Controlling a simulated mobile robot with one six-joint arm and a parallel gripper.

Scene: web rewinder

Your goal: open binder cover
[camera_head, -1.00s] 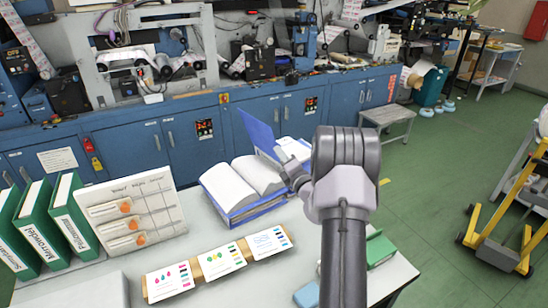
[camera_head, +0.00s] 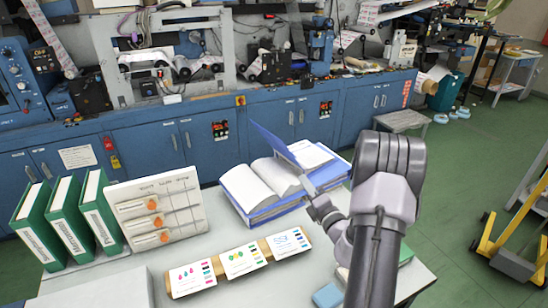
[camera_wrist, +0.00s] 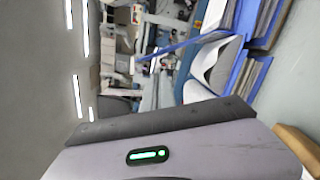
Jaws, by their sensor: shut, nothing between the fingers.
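The blue binder (camera_head: 258,213) lies open on the table, with white pages spread in two stacks. Its blue cover (camera_head: 270,142) stands up at a slant beside the pages, with more white sheets visible behind it to the right. My gripper (camera_head: 311,199) is at the binder's near right side, shut and empty, below the cover and apart from it. Whether it touches the binder's edge I cannot tell. The wrist view shows the binder's pages (camera_wrist: 215,68) and blue cover (camera_wrist: 172,45) sideways beyond my gripper body; its fingertips are not clear there.
Green upright binders (camera_head: 68,225) and a white card rack (camera_head: 160,210) stand on the left. A wooden strip with colour cards (camera_head: 241,259) lies in front. A small blue block (camera_head: 327,294) lies near the front edge. Blue machine cabinets (camera_head: 150,150) stand behind the table.

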